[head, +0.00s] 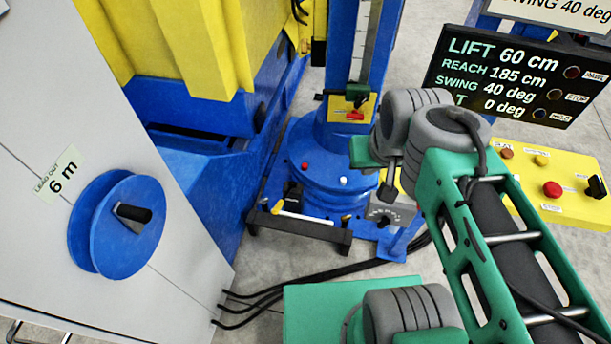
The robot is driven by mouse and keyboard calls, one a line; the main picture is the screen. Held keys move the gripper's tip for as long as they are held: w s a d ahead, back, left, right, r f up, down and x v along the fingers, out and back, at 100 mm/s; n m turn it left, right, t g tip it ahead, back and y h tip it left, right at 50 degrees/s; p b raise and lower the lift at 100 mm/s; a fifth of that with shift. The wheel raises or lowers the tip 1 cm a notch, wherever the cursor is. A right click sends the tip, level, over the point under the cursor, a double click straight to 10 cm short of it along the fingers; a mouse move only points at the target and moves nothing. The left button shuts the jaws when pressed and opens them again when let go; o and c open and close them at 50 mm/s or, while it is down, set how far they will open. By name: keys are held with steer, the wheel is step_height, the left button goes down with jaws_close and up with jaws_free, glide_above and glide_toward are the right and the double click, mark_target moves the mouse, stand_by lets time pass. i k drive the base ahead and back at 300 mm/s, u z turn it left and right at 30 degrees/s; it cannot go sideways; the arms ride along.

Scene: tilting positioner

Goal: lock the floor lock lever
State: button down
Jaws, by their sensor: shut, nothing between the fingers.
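What looks like the floor lock lever (304,216) is a pale bar with a yellow end, low at the front of the round blue base. It lies nearly level across the picture, beside a small black block (292,193) on a dark frame. I cannot tell its lock state from this view. My gripper (387,190) shows only in part, small and dark below my green wrist, right of the lever and apart from it. It is shut and empty. My forearm hides part of the area behind it.
The blue column base (330,165) stands behind the lever. A grey dial box (388,212) is on its right. Black cables (300,285) cross the floor in front. A grey cabinet with a blue handwheel (115,225) fills the left. A yellow control panel (545,185) is at right.

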mark_target(285, 197)
steer(key=u, duration=0.1)
steer(key=k, duration=0.9)
steer(key=u, duration=0.35)
